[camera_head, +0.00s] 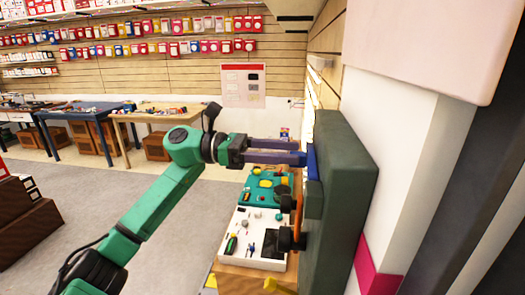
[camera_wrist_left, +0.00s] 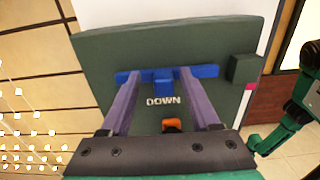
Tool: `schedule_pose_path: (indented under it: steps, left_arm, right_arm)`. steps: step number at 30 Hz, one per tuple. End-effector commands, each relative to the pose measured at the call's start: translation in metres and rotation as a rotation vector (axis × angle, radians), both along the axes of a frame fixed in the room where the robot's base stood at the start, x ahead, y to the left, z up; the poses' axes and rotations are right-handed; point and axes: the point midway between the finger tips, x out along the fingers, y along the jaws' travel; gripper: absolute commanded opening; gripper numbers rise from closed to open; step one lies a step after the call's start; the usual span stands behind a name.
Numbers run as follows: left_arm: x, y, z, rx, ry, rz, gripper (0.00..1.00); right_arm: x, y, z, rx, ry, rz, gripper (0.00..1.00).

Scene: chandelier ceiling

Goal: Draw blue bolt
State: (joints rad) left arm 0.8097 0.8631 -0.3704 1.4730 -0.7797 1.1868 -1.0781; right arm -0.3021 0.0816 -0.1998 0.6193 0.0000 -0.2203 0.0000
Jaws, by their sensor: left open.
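The blue bolt (camera_wrist_left: 163,80) is on the face of a dark green panel (camera_wrist_left: 110,50). It has a long horizontal bar and a short block in its middle, above the word DOWN. In the head view the bolt (camera_head: 312,162) shows as a blue strip on the panel (camera_head: 345,200). My left gripper (camera_head: 303,154) is open, with its purple fingertips at the bolt. In the left wrist view the fingers of this gripper (camera_wrist_left: 160,82) are on either side of the middle block, with gaps. I cannot tell whether the tips touch the bar. My right gripper is not in view.
An orange part (camera_wrist_left: 172,125) sits below the word DOWN. A dark knob (camera_head: 290,239) stands out from the panel. Below are a white tray (camera_head: 236,248) with tools and a teal tray (camera_head: 265,187). A white wall (camera_head: 410,140) is to the right. Grey floor is open to the left.

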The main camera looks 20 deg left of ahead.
Motion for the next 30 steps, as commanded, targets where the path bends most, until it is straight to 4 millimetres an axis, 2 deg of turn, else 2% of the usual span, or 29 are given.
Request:
schedule_pose_path:
  steps: [1,6,12,15,19,30]
  left_arm:
    - [-0.001,0.009,-0.006,0.000,0.000,0.004,0.62]
    - [-0.013,0.057,-0.008,0.000,-0.001,0.008,0.62]
    - [-0.026,0.110,-0.004,-0.003,-0.001,0.007,0.62]
    - [-0.030,0.126,-0.002,-0.002,0.000,0.005,0.62]
    - [-0.032,0.133,-0.001,-0.002,0.000,0.003,0.62]
    - [-0.032,0.132,-0.001,-0.002,0.000,0.003,0.62]
  right_arm:
    - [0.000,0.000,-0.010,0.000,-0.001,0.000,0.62]
    - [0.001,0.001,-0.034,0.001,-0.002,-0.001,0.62]
    - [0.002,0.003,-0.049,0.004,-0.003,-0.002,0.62]
    - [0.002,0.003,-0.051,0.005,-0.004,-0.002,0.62]
    - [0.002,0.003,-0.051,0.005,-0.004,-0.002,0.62]
    - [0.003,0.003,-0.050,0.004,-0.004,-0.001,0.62]
